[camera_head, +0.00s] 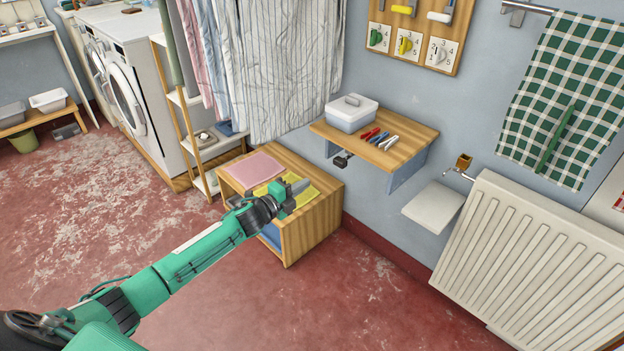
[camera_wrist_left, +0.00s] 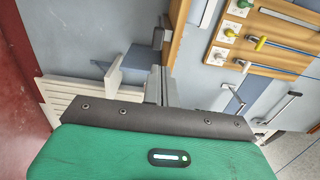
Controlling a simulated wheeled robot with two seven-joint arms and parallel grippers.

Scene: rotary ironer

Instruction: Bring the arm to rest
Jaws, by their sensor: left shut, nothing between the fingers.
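My left arm is green and reaches from the lower left of the head view to the middle. Its gripper (camera_head: 298,187) is shut and empty, and appears in front of or above a low wooden cabinet (camera_head: 317,222); the height between them is hard to judge. A yellow cloth (camera_head: 316,187) and a pink cloth (camera_head: 253,169) lie on the cabinet top. In the left wrist view the shut gripper fingers (camera_wrist_left: 162,84) point towards the wall. My right gripper is not in view.
A wall shelf (camera_head: 407,150) holds a lidded white box (camera_head: 351,112) and several coloured pegs or pens. A white radiator (camera_head: 535,265) and a small white flap (camera_head: 433,207) are at the right. Hanging cloths (camera_head: 290,70) and a washing machine (camera_head: 125,90) stand behind. The red floor at front is clear.

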